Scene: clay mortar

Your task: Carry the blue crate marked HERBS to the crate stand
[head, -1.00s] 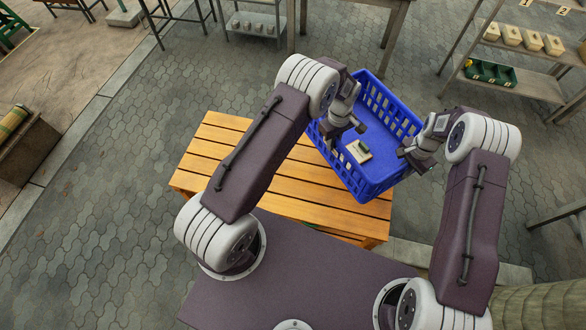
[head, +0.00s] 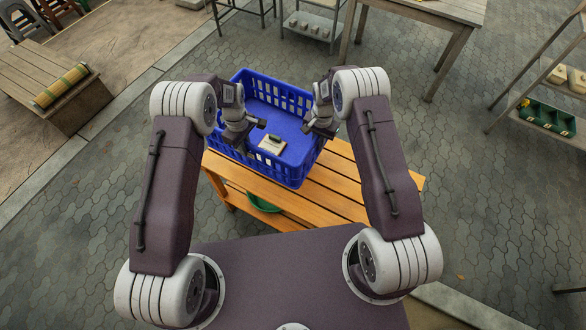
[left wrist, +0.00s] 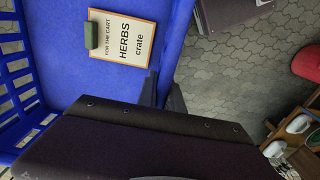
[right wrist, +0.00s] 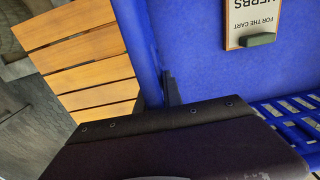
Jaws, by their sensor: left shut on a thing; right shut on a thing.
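The blue crate (head: 285,172) is in the middle of the head view, above the far side of the orange slatted table; I cannot tell whether it touches it. A card marked HERBS crate lies on its floor, in the left wrist view (left wrist: 122,40) and right wrist view (right wrist: 254,18). My left gripper (head: 250,138) is shut on the crate's left wall, and my right gripper (head: 312,130) on its right wall. Both fingertips are partly hidden by the grippers' own bodies. I cannot tell which piece of furniture is the crate stand.
A wooden bench with a rolled cloth (head: 60,86) is at the left. A shelf with green bins (head: 546,117) is at the right. Paving to the left is open.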

